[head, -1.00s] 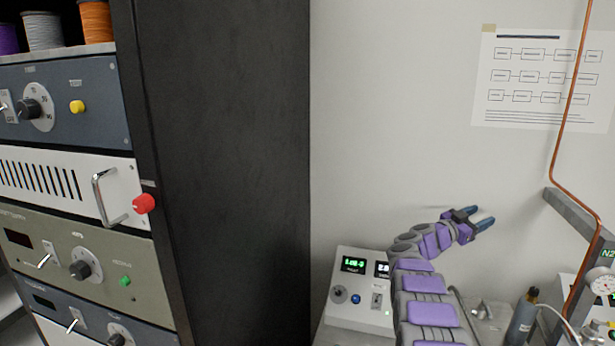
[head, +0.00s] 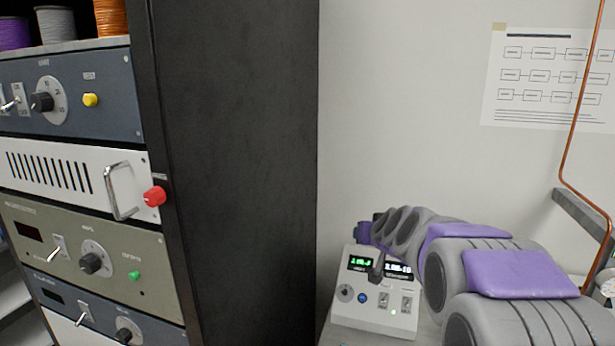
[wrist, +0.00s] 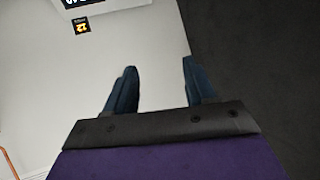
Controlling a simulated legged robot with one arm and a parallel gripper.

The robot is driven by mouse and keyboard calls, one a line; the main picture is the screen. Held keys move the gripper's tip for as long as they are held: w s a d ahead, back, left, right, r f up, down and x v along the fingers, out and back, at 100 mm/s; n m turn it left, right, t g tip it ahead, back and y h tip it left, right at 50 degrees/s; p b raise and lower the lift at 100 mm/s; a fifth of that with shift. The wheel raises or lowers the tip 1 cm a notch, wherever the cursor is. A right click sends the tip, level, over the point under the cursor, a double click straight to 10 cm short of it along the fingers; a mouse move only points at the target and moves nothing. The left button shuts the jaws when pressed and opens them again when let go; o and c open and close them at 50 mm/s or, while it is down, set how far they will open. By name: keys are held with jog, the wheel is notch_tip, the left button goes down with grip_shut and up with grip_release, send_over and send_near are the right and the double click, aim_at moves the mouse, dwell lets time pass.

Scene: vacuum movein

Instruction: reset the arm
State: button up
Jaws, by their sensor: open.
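My arm, with purple pads and grey ribbed links, reaches from the lower right of the head view and curls leftward behind the white control box. My gripper shows in the wrist view (wrist: 160,88) with two dark blue fingers spread apart and nothing between them. The fingers point towards a pale wall and the edge of a dark surface. In the head view the gripper's fingertips are hidden; only a dark part of the arm's end shows beyond the box.
A white control box (head: 374,312) with lit displays stands close to my arm. A tall black cabinet side (head: 235,170) with instrument panels (head: 65,95) fills the left. A copper pipe (head: 566,150) runs down the wall at right. The wall between (head: 410,100) is bare.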

jog(key=s+a+f+g, duration=0.2)
jog(key=s+f, duration=0.1)
jog(key=s, duration=0.4)
jog(key=s+a+f+n+g+y, duration=0.1)
jog(key=s+f+g, duration=0.1)
jog(key=s, duration=0.5)
jog(key=s+a+f+g, duration=0.2)
jog(key=s+f, duration=0.1)
jog(key=s, duration=0.4)
jog(key=s+d+f+g, duration=0.1)
jog(key=s+f+g, duration=0.1)
jog(key=s, duration=0.7)
jog(key=s+d+f+g+h, duration=0.1)
jog(key=s+f+g, duration=0.1)
jog(key=s, duration=0.8)
jog(key=s+d+f+g+h, duration=0.1)
jog(key=s+f+g, duration=0.1)
jog(key=s, duration=0.8)
jog(key=shift+s+d+f+g, duration=0.25)
jog(key=shift+d+f+g, duration=0.15)
jog(key=shift+g, duration=0.3)
jog(key=shift+c, duration=1.1)
jog(key=shift+w+d, duration=0.1)
